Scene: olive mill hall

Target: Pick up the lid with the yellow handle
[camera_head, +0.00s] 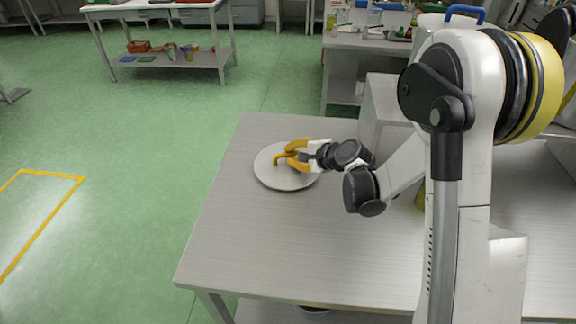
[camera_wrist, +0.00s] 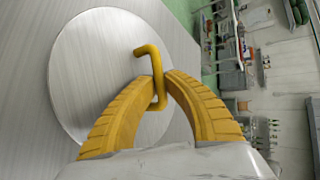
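The lid (camera_head: 270,176) is a flat, round, pale grey disc with a bent yellow bar handle (camera_head: 279,159). It looks flat on the grey table near its far left part; I see no clear gap under it. My gripper (camera_head: 290,155) reaches in from the right, its yellow fingers at the handle. In the wrist view the lid (camera_wrist: 95,70) fills the left, and the handle (camera_wrist: 149,50) runs between the fingertips. My gripper (camera_wrist: 160,80) is shut on the handle, one finger against each side. Part of the handle is hidden by the fingers.
The table (camera_head: 290,240) is bare in front of the lid. A pale box-like block (camera_head: 385,105) stands behind my wrist, and a pot with a blue handle (camera_head: 466,12) stands at the back right. Green floor is open to the left; another bench (camera_head: 170,60) is far off.

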